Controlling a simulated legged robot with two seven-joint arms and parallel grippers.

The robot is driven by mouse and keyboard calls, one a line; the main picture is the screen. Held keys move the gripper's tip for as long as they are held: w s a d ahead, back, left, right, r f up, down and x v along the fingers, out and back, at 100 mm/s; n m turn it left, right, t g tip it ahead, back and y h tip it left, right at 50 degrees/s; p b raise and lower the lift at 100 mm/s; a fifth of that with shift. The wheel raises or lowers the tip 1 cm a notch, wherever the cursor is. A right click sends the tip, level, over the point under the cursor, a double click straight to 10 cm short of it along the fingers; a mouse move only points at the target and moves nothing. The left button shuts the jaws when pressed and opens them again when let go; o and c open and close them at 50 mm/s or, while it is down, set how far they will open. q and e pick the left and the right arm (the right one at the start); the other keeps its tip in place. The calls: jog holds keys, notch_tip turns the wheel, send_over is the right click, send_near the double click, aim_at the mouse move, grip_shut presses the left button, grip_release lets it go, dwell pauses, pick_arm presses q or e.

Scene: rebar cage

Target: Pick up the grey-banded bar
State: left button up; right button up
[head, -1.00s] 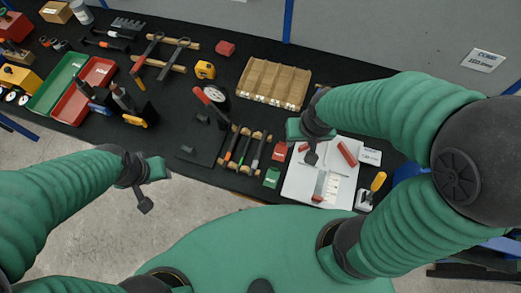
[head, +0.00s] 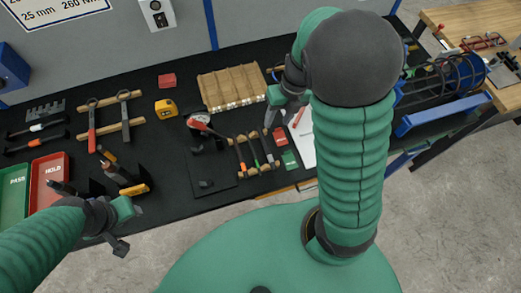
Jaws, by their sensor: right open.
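Several short dark bars with coloured bands lie side by side on a wooden rack (head: 257,168) on the black table. The rightmost bar (head: 268,150) seems to carry the pale grey band; the one beside it has a green band (head: 255,154), and the left one looks orange-banded. The bands are small and hard to tell. My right gripper (head: 274,107) is open and empty, above and just beyond the rack's right end, apart from the bars. My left gripper (head: 124,228) is over the table's front edge at left, far from the rack; its jaw opening is unclear.
A cardboard bin tray (head: 232,87) stands behind the rack. Left of it are a dial gauge with a red handle (head: 200,122) and a yellow tape measure (head: 166,107). Red and green blocks (head: 290,160) and a white sheet lie to the right, partly behind my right arm. A rebar cage (head: 440,80) stands far right.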

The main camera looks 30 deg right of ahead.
notch_tip(320, 180, down, 6)
jog(key=d+b, duration=0.1)
jog(key=b, duration=0.2)
send_over(267, 146)
jog(key=f, duration=0.4)
jog(key=shift+s+a, duration=0.1)
jog(key=shift+a, duration=0.3)
jog(key=f, duration=0.2)
jog(key=shift+s+a+f, duration=0.15)
jog(key=shift+a+f, duration=0.15)
jog(key=shift+f, duration=0.1)
jog(key=d+f, duration=0.1)
jog(key=d, duration=0.2)
jog(key=shift+w+f+b, duration=0.2)
jog(key=shift+f+b, duration=0.1)
jog(key=shift+f, duration=0.1)
jog(key=shift+c, duration=1.2)
jog(key=shift+a+r, duration=0.25)
jog(key=shift+a, duration=0.6)
jog(key=c, duration=0.5)
jog(key=shift+s+a, duration=0.15)
jog(key=shift+a, duration=0.2)
grip_shut()
jog(key=shift+d+f, duration=0.1)
jog(key=shift+d, duration=0.6)
jog(key=shift+a, duration=0.35)
pick_arm(q)
jog(key=f, duration=0.4)
jog(key=shift+d, duration=0.35)
